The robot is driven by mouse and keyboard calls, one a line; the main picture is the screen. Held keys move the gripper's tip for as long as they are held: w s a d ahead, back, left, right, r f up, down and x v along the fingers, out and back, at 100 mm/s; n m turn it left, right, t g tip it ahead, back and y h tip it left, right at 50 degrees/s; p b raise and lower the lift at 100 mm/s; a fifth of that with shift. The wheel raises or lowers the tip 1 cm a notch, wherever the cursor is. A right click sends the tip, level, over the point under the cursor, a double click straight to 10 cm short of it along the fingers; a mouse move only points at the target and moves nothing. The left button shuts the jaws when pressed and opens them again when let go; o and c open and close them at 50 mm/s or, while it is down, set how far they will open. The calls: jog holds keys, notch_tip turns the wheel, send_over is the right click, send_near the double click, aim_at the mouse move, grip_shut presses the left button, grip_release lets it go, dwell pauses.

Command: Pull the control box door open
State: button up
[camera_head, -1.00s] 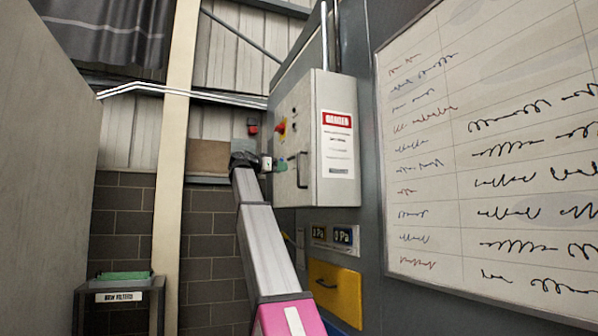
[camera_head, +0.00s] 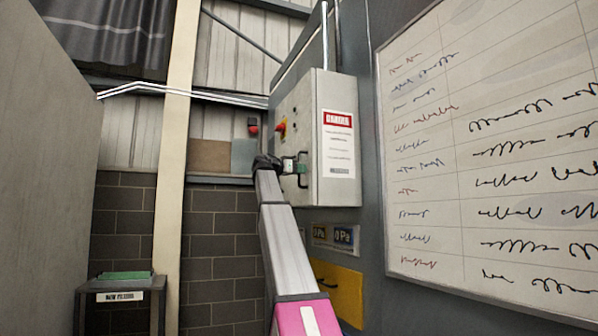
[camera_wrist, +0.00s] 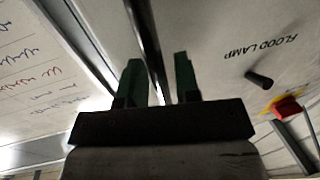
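The control box (camera_head: 309,140) is a pale grey cabinet on the dark wall. Its door (camera_wrist: 215,45) faces left in the head view and looks shut. A dark upright bar handle (camera_head: 303,157) is on the door, partly hidden by my gripper (camera_head: 298,168). In the wrist view the dark handle (camera_wrist: 143,30) runs between the two green fingers of my gripper (camera_wrist: 157,62). The fingers are apart, with a gap showing beside the handle, which lies nearer the left finger. Contact with the handle cannot be made out.
A red-and-yellow switch (camera_head: 281,128) and a black knob (camera_wrist: 259,79) marked "FLOOD LAMP" stick out of the door. A whiteboard (camera_head: 485,150) hangs to the right. A beige post (camera_head: 172,170) stands to the left.

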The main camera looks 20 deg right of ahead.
grip_shut()
jog(key=shift+a, duration=0.15)
